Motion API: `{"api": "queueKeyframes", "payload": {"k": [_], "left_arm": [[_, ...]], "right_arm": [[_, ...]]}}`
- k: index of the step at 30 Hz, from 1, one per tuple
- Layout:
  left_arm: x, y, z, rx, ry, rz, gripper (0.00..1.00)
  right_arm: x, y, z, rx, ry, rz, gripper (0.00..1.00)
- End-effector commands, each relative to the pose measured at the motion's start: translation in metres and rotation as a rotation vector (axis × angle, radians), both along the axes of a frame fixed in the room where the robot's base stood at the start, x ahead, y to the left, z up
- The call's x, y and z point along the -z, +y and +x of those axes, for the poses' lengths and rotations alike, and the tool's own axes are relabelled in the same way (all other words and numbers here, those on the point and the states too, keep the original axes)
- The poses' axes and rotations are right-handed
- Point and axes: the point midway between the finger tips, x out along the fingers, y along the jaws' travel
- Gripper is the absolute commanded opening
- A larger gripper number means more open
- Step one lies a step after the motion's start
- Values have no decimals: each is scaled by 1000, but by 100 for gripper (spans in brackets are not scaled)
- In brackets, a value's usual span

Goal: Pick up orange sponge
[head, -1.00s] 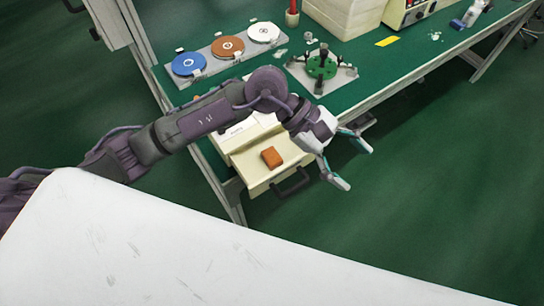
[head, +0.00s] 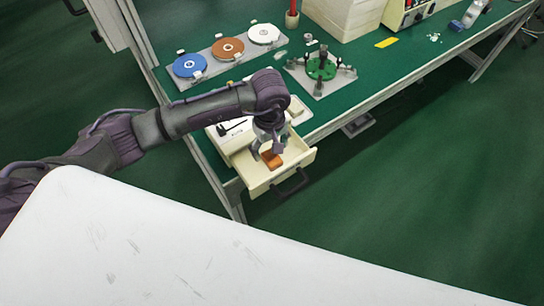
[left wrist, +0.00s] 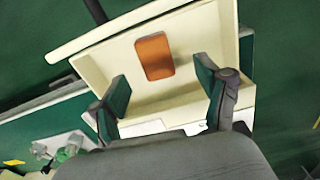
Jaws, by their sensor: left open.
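In the left wrist view the sponge (left wrist: 154,56) lies on the drawer floor, near the drawer's front wall. My left gripper (head: 266,152) points down over the drawer and partly covers the sponge in the head view. Its two fingers (left wrist: 164,96) are spread apart with nothing between them. The sponge is ahead of the fingertips, and they do not appear to touch it. My right gripper is not in view.
On the bench stand a plate with blue, brown and white discs (head: 228,50) and a green round fixture (head: 321,68). A white surface (head: 200,260) fills the foreground.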

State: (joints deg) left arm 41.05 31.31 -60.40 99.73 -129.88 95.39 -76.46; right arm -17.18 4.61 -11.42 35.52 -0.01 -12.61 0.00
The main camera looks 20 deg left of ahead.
Motion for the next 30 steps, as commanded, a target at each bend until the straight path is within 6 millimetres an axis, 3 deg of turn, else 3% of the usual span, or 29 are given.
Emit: {"api": "queueKeyframes", "payload": {"k": [12,20,29,30], "left_arm": [[49,-4,3,-2,2,-1,75],[53,-4,3,0,0,-1,75],[53,-4,3,-1,0,-1,28],[53,-4,3,0,0,-1,27]], "right_arm": [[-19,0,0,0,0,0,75],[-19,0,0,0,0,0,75],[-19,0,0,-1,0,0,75],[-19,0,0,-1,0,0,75]]}}
